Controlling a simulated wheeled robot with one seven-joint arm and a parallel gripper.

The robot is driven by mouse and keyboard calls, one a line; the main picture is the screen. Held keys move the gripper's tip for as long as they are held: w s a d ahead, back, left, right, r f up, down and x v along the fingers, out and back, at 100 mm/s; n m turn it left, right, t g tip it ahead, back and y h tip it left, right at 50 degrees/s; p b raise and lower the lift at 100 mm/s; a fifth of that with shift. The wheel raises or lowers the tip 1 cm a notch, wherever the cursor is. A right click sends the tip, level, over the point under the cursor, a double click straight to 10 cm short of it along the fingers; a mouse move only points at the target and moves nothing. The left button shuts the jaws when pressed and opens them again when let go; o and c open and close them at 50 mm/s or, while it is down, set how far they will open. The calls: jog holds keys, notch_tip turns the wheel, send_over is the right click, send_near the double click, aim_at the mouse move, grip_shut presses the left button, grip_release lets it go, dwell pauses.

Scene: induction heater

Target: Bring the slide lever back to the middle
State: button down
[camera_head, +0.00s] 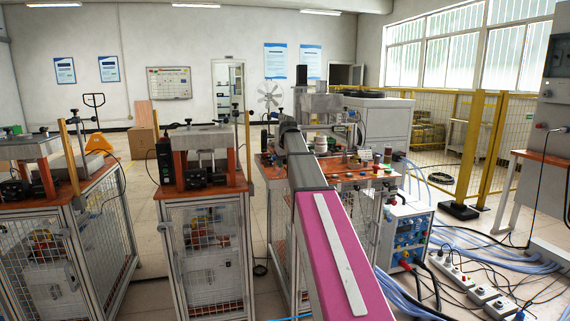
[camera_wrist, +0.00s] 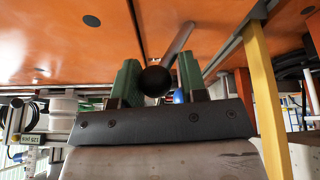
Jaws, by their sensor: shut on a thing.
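The slide lever is a grey metal rod (camera_wrist: 178,42) that ends in a round black knob (camera_wrist: 155,81) in the wrist view. My gripper (camera_wrist: 158,78) has its two green fingers on either side of the knob and is shut on it. The rod slants up and right from the knob, in front of an orange surface (camera_wrist: 85,45). In the head view my arm reaches to the induction heater station (camera_head: 345,178), and it hides the lever and the gripper's fingers.
A yellow post (camera_wrist: 268,100) stands close to the right of my gripper in the wrist view. In the head view, a caged workbench (camera_head: 205,250) stands left of my arm. A blue-and-white power unit (camera_head: 408,235) with cables and power strips (camera_head: 480,294) is at right.

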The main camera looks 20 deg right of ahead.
jog(key=shift+d+h, duration=0.2)
jog(key=shift+h, duration=0.1)
jog(key=a+h, duration=0.1)
jog(key=h, duration=0.1)
jog(key=shift+a+r+n+h, duration=0.3)
jog(key=shift+a+r, duration=0.05)
jog(key=shift+r, duration=0.05)
jog(key=shift+w+a+r+n+h, duration=0.15)
jog(key=shift+a+h, duration=0.2)
jog(key=shift+h, duration=0.3)
jog(key=shift+s+a+n+h, duration=0.15)
jog(key=shift+a+h, duration=0.2)
jog(key=shift+h, duration=0.3)
jog(key=shift+w, duration=0.15)
jog(key=c, duration=0.8)
grip_release()
jog(key=v, duration=1)
jog(key=shift+s+a+r, duration=0.2)
jog(key=shift+s+r, duration=0.05)
